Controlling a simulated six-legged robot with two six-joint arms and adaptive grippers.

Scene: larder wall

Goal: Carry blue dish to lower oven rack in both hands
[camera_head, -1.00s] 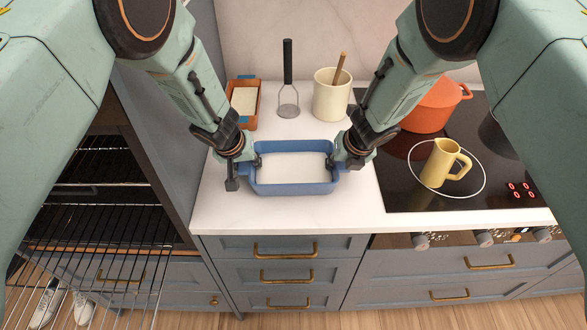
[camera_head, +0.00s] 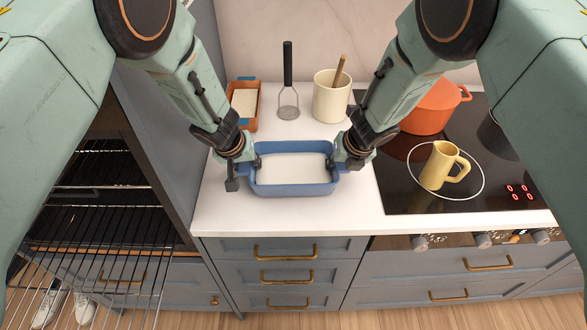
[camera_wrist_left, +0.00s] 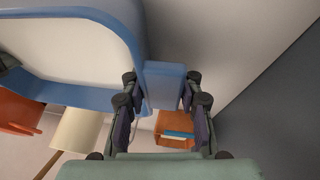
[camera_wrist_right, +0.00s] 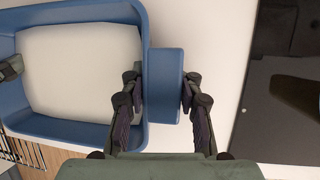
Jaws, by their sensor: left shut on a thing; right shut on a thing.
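The blue dish (camera_head: 292,188) is rectangular with a pale filling and is level on or just over the white counter; I cannot tell if it touches. My left gripper (camera_head: 245,167) is shut on its left handle, and the left wrist view shows that handle (camera_wrist_left: 163,85) between the fingers. My right gripper (camera_head: 343,162) is shut on its right handle, which shows between the fingers in the right wrist view (camera_wrist_right: 165,86). The open oven is at the left, with a lower rack (camera_head: 100,242) and another rack (camera_head: 95,185) above it.
A yellow mug (camera_head: 439,166) and an orange pot (camera_head: 430,108) stand on the black hob at right. A cream crock (camera_head: 331,97), a masher (camera_head: 288,95) and a small orange dish (camera_head: 243,104) stand behind the blue dish. A tall cabinet side (camera_head: 165,125) separates oven and counter. Shoes (camera_head: 50,308) show below the racks.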

